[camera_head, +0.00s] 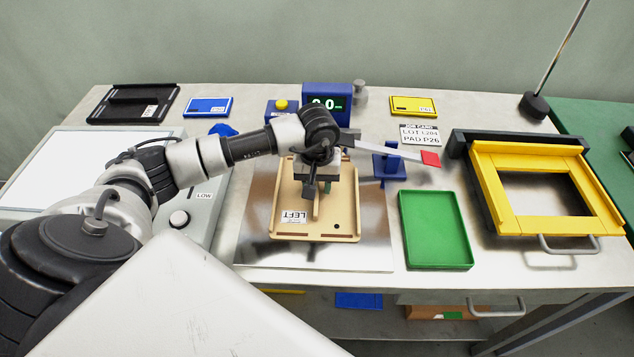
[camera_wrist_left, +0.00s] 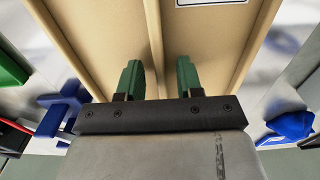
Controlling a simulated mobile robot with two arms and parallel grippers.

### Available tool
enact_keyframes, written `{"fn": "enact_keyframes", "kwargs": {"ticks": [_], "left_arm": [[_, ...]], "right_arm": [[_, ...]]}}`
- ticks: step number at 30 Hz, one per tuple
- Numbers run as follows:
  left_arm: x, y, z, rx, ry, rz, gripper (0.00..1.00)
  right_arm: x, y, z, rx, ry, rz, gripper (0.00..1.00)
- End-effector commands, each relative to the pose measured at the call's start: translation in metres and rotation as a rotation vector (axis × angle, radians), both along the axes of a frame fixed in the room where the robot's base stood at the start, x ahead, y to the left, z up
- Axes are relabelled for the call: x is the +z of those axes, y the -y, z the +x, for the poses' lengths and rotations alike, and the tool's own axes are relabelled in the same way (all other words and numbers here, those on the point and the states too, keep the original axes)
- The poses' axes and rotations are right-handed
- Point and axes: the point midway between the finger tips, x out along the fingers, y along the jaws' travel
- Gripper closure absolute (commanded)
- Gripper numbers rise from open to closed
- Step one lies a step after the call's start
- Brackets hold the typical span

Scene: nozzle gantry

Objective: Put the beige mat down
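The beige mat (camera_head: 343,215) is a tray-like piece with a raised rim, a centre ridge and a LEFT label. It lies over the shiny metal plate (camera_head: 375,250) near the table's front; I cannot see any clear gap beneath it. My left gripper (camera_head: 312,190) is down over the mat's middle. In the left wrist view, the green fingertips (camera_wrist_left: 158,75) stand on either side of the ridge of the mat (camera_wrist_left: 205,45), with a visible gap between them and it. The gripper and arm hide part of the mat's far half. My right gripper is not in view.
A green tray (camera_head: 435,230) lies right of the plate, with a yellow frame (camera_head: 485,205) beyond. A blue stand (camera_head: 389,165) with a red-tipped bar (camera_head: 430,158) is close right of my gripper. A blue display (camera_head: 327,100) stands behind; a grey LOW-labelled box (camera_head: 200,215) is left.

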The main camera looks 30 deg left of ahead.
Motion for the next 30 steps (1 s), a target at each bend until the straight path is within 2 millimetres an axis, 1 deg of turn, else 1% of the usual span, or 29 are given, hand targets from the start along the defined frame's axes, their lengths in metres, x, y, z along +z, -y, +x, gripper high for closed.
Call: {"fn": "enact_keyframes", "kwargs": {"ticks": [2,5,8,15,18,21,25,30], "left_arm": [[0.003,0.000,0.000,0.000,0.000,0.000,0.64],[0.010,0.000,0.001,0.000,0.004,0.000,0.64],[0.028,0.000,0.001,-0.001,0.008,0.001,0.64],[0.081,0.000,0.001,-0.001,0.005,0.001,0.64],[0.099,0.000,0.001,0.000,0.006,0.000,0.64],[0.112,0.000,0.001,0.000,0.004,0.000,0.64],[0.120,0.000,0.000,0.000,0.001,0.000,0.64],[0.122,0.000,0.000,0.000,0.000,0.000,0.64]], "right_arm": [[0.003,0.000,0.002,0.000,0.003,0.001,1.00],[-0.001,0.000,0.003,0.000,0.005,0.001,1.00],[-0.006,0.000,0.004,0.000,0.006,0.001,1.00],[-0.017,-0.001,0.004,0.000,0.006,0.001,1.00],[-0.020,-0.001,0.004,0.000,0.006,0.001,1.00],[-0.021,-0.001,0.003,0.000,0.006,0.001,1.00],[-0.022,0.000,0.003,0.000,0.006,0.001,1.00],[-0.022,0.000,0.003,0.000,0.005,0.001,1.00]]}}
